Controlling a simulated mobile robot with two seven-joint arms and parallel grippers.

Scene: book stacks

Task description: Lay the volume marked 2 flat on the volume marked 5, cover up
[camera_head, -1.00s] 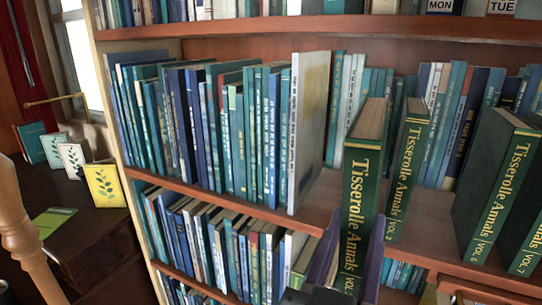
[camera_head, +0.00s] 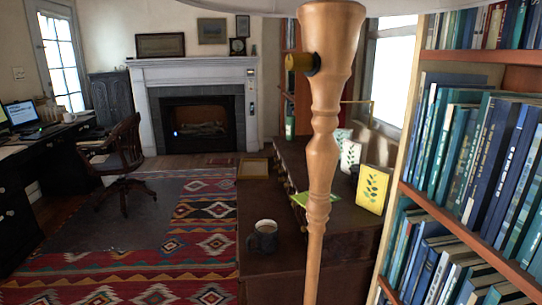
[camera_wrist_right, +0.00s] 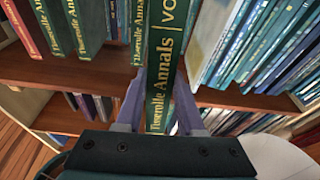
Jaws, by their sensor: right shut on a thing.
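My right gripper (camera_wrist_right: 160,92) is shut on a dark green volume (camera_wrist_right: 168,45) in the right wrist view. Its spine reads "Tisserolle Annals VOL" in gold; the number is not visible. The spine lies between the two fingers, and the book is at the shelf. Other green Tisserolle volumes (camera_wrist_right: 84,25) stand to its left. I cannot tell which volumes are marked 2 and 5. My left gripper is in neither current view. The head view shows neither gripper nor the held volume.
A wooden turned post (camera_head: 322,150) stands in front of a dark chest (camera_head: 345,235). A full bookcase (camera_head: 392,235) is at right; a patterned rug (camera_head: 200,275) covers open floor.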

